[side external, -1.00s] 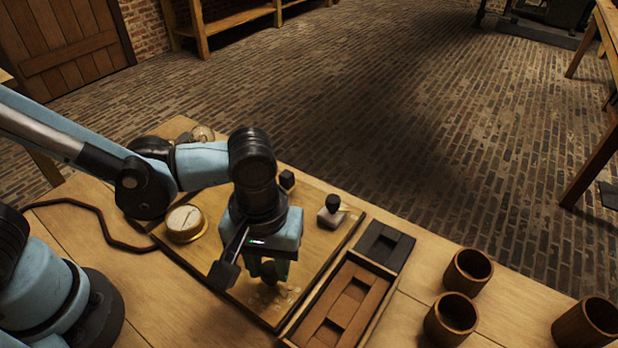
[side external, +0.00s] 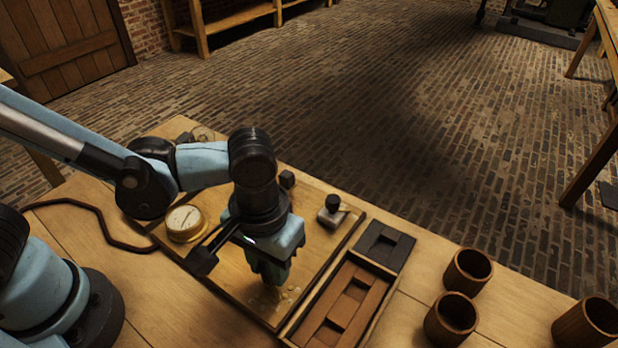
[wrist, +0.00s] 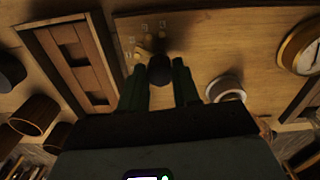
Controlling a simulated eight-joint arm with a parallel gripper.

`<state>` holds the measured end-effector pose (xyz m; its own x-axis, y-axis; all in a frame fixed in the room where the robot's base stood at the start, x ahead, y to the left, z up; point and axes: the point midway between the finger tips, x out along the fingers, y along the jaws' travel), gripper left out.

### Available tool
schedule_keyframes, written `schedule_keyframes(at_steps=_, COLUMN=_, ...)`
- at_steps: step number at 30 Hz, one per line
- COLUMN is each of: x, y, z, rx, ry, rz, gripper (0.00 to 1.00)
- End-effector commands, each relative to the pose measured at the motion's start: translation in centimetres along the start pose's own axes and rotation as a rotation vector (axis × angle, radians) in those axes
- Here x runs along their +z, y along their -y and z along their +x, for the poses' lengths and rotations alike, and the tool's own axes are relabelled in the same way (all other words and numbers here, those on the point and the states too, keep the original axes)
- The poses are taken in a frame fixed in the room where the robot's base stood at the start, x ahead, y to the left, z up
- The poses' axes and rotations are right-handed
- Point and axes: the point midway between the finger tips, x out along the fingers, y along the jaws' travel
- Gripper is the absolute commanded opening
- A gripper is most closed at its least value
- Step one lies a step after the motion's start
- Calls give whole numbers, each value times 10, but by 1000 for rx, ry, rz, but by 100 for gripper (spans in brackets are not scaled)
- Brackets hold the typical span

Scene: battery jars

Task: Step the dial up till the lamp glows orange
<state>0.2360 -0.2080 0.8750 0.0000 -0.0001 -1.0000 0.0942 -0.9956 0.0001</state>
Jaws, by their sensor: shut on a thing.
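The dial (wrist: 160,68) shows in the wrist view as a dark round knob with a pale pointer, beside several small brass studs and marks on the wooden board. My gripper (wrist: 161,82) is shut on the dial, one finger on each side. In the side view my gripper (side external: 268,280) points down over the front part of the board and hides the dial. A round, pale-rimmed fitting (wrist: 225,88) stands beside my right finger in the wrist view; I cannot tell whether it is the lamp. I see no clear orange glow.
A brass gauge (side external: 186,222) sits at the board's left. A black-knobbed metal piece (side external: 332,212) and a small dark block (side external: 287,180) stand toward the far edge. A compartmented wooden tray (side external: 372,318) lies to the right, with several wooden cups (side external: 468,270) beyond it.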

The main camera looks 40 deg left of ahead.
Motion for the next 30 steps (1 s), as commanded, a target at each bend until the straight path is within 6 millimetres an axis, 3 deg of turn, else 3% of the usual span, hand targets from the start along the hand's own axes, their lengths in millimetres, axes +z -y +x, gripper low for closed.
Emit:
schedule_keyframes(at_steps=9, x=0, y=0, z=0, rx=-1, ry=1, rz=135, gripper=1)
schedule_keyframes(at_steps=25, x=0, y=0, z=0, rx=-1, ry=1, rz=160, gripper=1)
schedule_keyframes(at_steps=26, x=0, y=0, z=0, rx=-1, ry=1, rz=160, gripper=36)
schedule_keyframes(at_steps=30, x=0, y=0, z=0, rx=-1, ry=1, rz=160, gripper=57)
